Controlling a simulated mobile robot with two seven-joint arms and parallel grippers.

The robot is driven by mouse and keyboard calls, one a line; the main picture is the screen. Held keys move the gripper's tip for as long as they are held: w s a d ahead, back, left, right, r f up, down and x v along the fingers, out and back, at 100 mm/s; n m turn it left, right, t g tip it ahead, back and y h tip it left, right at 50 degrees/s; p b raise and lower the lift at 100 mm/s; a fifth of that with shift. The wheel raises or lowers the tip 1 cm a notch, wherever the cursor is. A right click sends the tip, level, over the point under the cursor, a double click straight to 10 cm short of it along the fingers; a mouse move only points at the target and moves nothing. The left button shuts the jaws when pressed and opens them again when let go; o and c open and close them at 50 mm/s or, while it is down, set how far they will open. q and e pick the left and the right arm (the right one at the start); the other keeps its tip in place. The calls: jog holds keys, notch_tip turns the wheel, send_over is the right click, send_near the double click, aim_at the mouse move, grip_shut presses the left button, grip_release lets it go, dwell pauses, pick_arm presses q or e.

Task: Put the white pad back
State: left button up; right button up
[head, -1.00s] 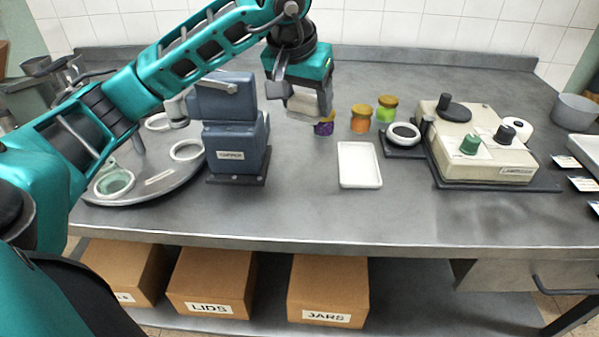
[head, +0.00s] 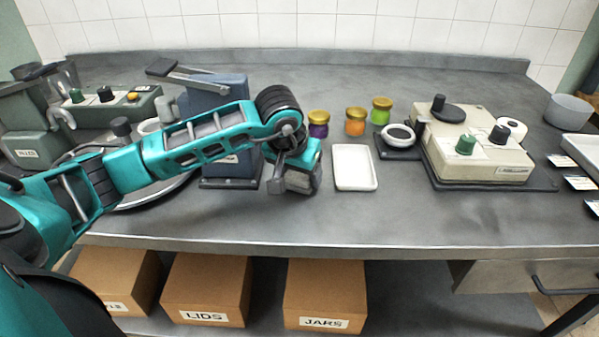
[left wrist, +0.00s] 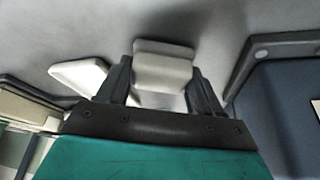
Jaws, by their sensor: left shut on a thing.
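My left gripper (head: 294,184) hangs low over the table, between the blue capper and the shallow white tray (head: 354,168). In the left wrist view its two dark fingers (left wrist: 162,80) are shut on a pale, rounded block, the white pad (left wrist: 164,62). The pad's lower part is partly hidden by the gripper body. I cannot tell whether the pad touches the table. The white tray also shows in the left wrist view (left wrist: 76,76), to the left of the fingers. My right gripper is not in view.
The blue capper (head: 228,170) is close on the gripper's left; it also shows in the left wrist view (left wrist: 285,115). Purple (head: 318,124), orange (head: 355,122) and green (head: 381,111) jars stand behind the tray. A beige labeller (head: 478,150) stands right. The table front is clear.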

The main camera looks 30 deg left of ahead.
pick_arm(q)
jog(key=shift+f, duration=0.1)
jog(key=o, duration=0.9)
jog(key=shift+o, duration=0.2)
jog(key=shift+r, duration=0.25)
jog(key=v, duration=1.1)
jog(key=shift+s+r+p, duration=0.15)
jog(key=shift+r+p, duration=0.25)
jog(key=shift+p, duration=0.05)
